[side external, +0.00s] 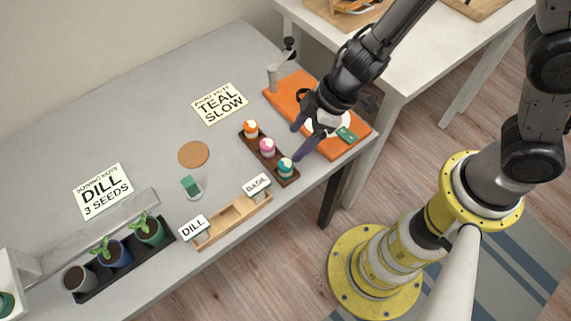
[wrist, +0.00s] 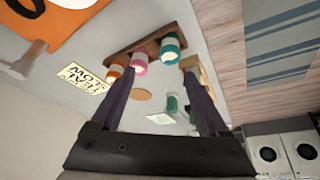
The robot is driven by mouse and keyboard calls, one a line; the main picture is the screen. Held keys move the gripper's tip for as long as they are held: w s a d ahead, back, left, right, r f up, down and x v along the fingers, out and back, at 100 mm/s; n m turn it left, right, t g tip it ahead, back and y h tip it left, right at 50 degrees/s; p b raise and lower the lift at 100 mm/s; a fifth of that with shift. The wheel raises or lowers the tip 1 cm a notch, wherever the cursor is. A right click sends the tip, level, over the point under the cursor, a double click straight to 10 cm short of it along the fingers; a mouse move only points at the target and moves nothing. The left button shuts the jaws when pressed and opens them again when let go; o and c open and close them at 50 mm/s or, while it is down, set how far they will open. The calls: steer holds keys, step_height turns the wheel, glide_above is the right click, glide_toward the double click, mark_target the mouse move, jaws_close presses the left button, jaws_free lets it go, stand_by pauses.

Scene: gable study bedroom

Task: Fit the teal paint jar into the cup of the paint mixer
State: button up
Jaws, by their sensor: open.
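The teal paint jar (side external: 286,168) has a white band and stands at the front end of a dark wooden rack (side external: 293,179), beside a pink jar (side external: 267,148) and an orange jar (side external: 251,129). In the wrist view the teal jar (wrist: 171,49) shows just beyond the right fingertip. My gripper (side external: 299,143) is open and empty, above and to the right of the rack, its fingers apart from the jars. The paint mixer (side external: 284,90) has an orange base with an upright lever post and a white disc, partly hidden by my gripper. I cannot clearly make out the cup.
A card reading TEAL SLOW (side external: 219,104) lies behind the rack. A cork coaster (side external: 193,154), a small teal-and-white item (side external: 191,187), a wooden label tray (side external: 232,220) and potted seedlings (side external: 115,252) are to the left.

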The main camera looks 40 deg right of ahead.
mark_target(287, 163)
steer(key=shift+s+a+f, duration=0.45)
steer(key=shift+s+f, duration=0.15)
steer(key=shift+f, duration=0.25)
steer(key=shift+x, duration=3.6)
jaws_close()
